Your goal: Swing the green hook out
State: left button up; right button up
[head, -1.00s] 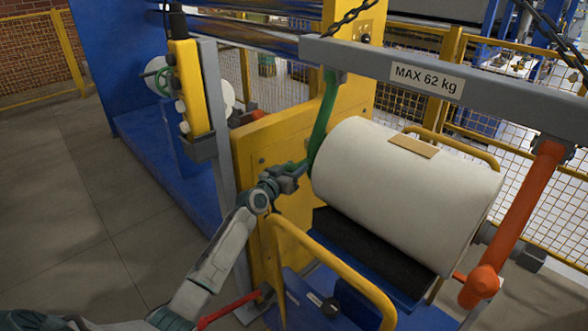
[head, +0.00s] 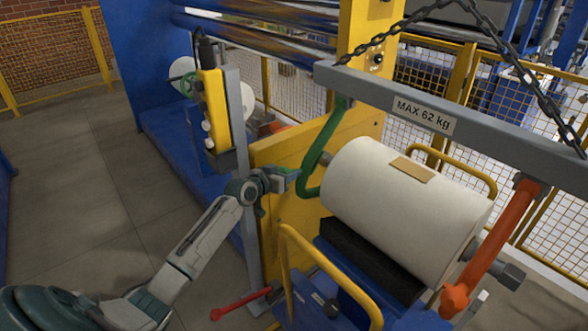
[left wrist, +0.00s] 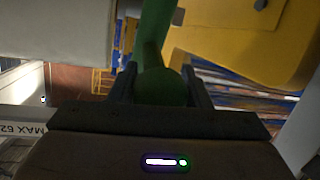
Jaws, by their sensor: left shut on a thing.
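The green hook (head: 318,145) hangs from the left end of the grey lifting beam (head: 450,120), its lower part bent out to the left of the white film roll (head: 400,205). A gap shows between the hook and the roll's left face, with the grey core end (head: 325,158) visible there. My left gripper (head: 291,177) is shut on the hook's lower end. In the left wrist view the green hook (left wrist: 160,88) sits between the two fingers. The orange hook (head: 498,235) hangs at the beam's right end, by the roll's right core end. My right gripper is not in view.
The roll rests over a blue cart (head: 405,318) with a yellow handle (head: 335,265). A yellow machine panel (head: 285,150) and a grey post with a yellow control pendant (head: 212,110) stand close to my left arm. Chains (head: 520,75) hold the beam. Open floor lies left.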

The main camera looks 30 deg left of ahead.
aim_at(280, 169)
pick_arm(q)
jog(key=shift+s+a+r+p, duration=0.1)
jog(key=shift+s+r+p, duration=0.2)
jog(key=shift+r, duration=0.2)
jog(key=shift+s+a+r+p, duration=0.15)
jog(key=shift+s+r, duration=0.1)
jog(key=shift+r, duration=0.25)
jog(key=shift+s+r+p, duration=0.3)
jog(key=shift+r+p, duration=0.05)
jog(key=shift+r, duration=0.1)
jog(key=shift+s+a+r, duration=0.1)
jog(key=shift+r, duration=0.05)
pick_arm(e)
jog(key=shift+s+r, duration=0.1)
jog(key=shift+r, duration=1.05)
pick_arm(q)
jog(key=o, duration=1.3)
jog(key=shift+s, duration=0.1)
jog(key=shift+o, duration=0.2)
jog(key=shift+s+a+r, duration=0.1)
jog(key=shift+s, duration=0.1)
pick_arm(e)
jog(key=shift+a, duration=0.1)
